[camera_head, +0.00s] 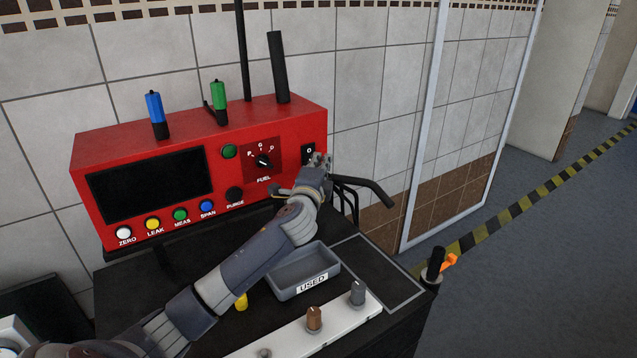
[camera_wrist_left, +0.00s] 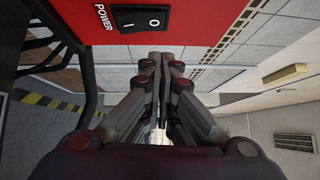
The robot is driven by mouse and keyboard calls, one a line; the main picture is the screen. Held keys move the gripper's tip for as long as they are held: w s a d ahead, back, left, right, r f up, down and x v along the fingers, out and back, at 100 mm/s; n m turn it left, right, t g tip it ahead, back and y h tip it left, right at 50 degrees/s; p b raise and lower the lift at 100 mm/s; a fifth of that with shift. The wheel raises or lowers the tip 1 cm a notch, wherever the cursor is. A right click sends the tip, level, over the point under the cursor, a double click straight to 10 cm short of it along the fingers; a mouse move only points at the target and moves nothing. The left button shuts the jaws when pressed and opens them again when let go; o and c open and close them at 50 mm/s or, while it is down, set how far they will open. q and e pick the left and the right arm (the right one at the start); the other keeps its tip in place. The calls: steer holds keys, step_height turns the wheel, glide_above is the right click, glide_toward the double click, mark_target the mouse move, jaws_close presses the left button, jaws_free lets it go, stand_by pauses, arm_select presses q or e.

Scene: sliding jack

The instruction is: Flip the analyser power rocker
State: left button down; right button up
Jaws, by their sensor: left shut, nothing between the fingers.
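The red analyser (camera_head: 200,160) stands on a black cart against the tiled wall. Its black power rocker (camera_head: 308,152) is at the right end of the front panel, with the lower part hidden behind my left gripper (camera_head: 318,160). In the left wrist view the rocker (camera_wrist_left: 140,19) shows its I and O marks beside the word POWER. My left gripper (camera_wrist_left: 156,58) is shut and empty, its fingertips close to the panel near the rocker. I cannot tell whether they touch it. My right gripper is not in view.
A FUEL knob (camera_head: 263,162) and several coloured buttons line the panel. Black hoses (camera_head: 365,186) come out beside my gripper. A grey USED tray (camera_head: 300,275) and a white strip with knobs (camera_head: 325,325) lie below my arm. Open floor lies to the right.

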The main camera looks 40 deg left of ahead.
arm_select(q)
steer(key=b+v, duration=0.2)
steer(key=v, duration=0.7)
steer(key=shift+s+d+r, duration=0.15)
steer(key=shift+s+r, duration=0.25)
steer(key=shift+r, duration=0.1)
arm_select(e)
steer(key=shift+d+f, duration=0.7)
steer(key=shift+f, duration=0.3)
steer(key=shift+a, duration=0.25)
